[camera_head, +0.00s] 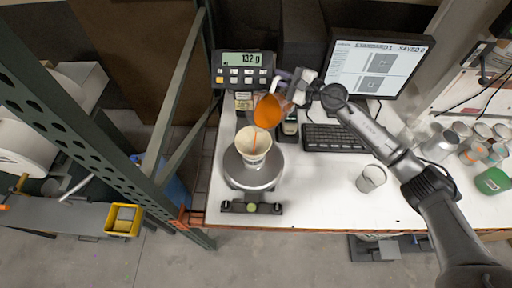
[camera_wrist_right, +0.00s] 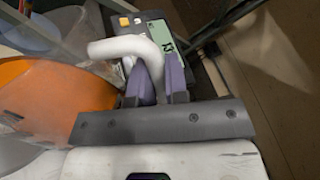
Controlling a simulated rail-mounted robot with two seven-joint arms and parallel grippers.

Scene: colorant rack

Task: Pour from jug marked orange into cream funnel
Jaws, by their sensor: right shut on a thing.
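The jug with orange liquid (camera_head: 269,110) is tilted steeply, mouth down to the left, above the cream funnel (camera_head: 257,158). A thin orange stream seems to run from its lip into the funnel's open top. The funnel stands upright on the round grey plate of a scale (camera_head: 238,178). My right gripper (camera_head: 297,80) is shut on the jug's white handle. In the right wrist view its purple fingers (camera_wrist_right: 159,78) close around the white handle (camera_wrist_right: 122,47), with the orange jug body (camera_wrist_right: 45,100) at left. My left gripper is not in view.
A scale display (camera_head: 243,58) at the back seems to read 132 g. A monitor (camera_head: 378,68) and keyboard (camera_head: 335,138) stand at the back right. An empty clear cup (camera_head: 371,179) and several jugs (camera_head: 440,146) are further right. The white table is clear in front.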

